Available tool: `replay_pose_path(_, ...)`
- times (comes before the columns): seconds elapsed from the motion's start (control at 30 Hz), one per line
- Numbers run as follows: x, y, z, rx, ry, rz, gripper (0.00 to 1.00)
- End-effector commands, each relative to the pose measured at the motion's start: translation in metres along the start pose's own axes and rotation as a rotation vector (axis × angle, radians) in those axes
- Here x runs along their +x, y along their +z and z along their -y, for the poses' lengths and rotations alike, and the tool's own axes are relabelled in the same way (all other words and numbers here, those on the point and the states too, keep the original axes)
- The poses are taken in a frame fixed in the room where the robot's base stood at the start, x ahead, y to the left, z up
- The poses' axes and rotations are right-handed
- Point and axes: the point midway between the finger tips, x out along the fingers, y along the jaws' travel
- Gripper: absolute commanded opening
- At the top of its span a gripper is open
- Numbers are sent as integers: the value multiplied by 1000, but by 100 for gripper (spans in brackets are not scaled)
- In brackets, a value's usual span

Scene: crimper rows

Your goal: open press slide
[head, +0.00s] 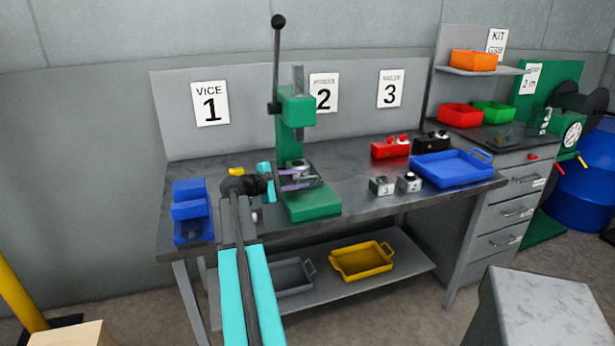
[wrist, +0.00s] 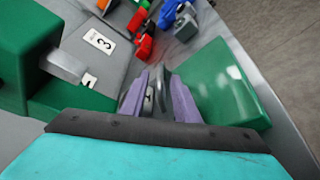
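The green press (head: 296,120) stands on the workbench under the sign with the 2, its long black lever pointing up. Its green base (head: 314,206) reaches toward the bench's front edge; it also shows in the wrist view (wrist: 220,85). A grey metal slide part (head: 303,168) sits low on the press above the base. My gripper (head: 298,181) is at this part, coming from the left. In the wrist view its two purple fingers (wrist: 160,90) stand apart, with grey metal between them. Whether they touch it is hard to tell.
Two small grey blocks (head: 382,186), a blue tray (head: 452,167) and a red box (head: 390,149) are to the right. A grey block (head: 545,310) stands at the front right.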

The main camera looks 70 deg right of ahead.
Motion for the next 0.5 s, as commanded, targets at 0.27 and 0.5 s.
replay_pose_path(0.27,33,0,-1,0,-1,1,28)
replay_pose_path(0.5,40,0,0,-1,1,-1,28)
